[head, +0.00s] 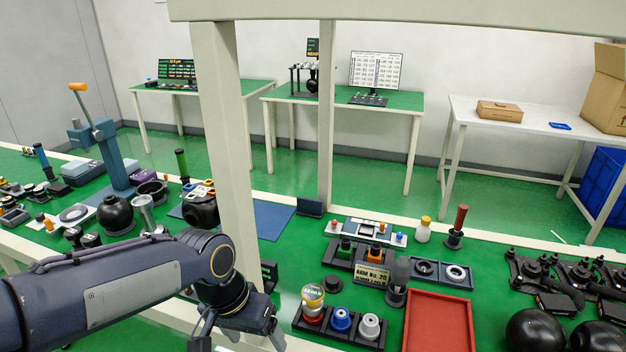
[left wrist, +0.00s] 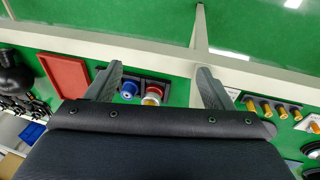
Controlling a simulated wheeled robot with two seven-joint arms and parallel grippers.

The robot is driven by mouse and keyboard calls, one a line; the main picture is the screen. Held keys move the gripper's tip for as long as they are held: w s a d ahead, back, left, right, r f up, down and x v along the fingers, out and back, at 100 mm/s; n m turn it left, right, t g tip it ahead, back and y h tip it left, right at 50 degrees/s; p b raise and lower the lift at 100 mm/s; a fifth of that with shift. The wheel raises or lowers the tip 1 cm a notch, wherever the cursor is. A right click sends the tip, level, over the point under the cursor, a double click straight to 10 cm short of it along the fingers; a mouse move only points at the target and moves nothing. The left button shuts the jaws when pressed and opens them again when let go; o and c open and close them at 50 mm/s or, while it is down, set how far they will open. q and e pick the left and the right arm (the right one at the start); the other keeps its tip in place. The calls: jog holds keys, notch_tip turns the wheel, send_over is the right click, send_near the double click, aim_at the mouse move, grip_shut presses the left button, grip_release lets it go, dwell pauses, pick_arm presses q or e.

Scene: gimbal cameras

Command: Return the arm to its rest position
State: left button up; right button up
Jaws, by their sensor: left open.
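My left arm (head: 130,280) reaches in from the lower left of the head view. My left gripper (head: 238,338) is at the bottom of that view, left of the black holder with coloured cups, and its lower part is cut off by the frame edge. In the left wrist view the two fingers of the gripper (left wrist: 159,82) stand wide apart with nothing held between them. The black holder (left wrist: 146,81) with a blue cup and a red-and-white cup shows beyond the fingers. My right gripper is not in view.
A pale post (head: 232,150) rises just behind my left wrist. The cup holder (head: 325,328), a red tray (head: 437,322) and a sign block (head: 373,275) stand right of the gripper. Black bowls and a blue press (head: 118,160) crowd the bench at left.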

pick_arm(q)
jog(key=s+a+n+t+h, duration=0.1)
jog(key=s+a+n+t, duration=0.4)
jog(key=s+a, duration=0.5)
jog(key=s, duration=0.4)
jog(key=shift+a+r, duration=0.2)
jog(key=shift+r, duration=0.15)
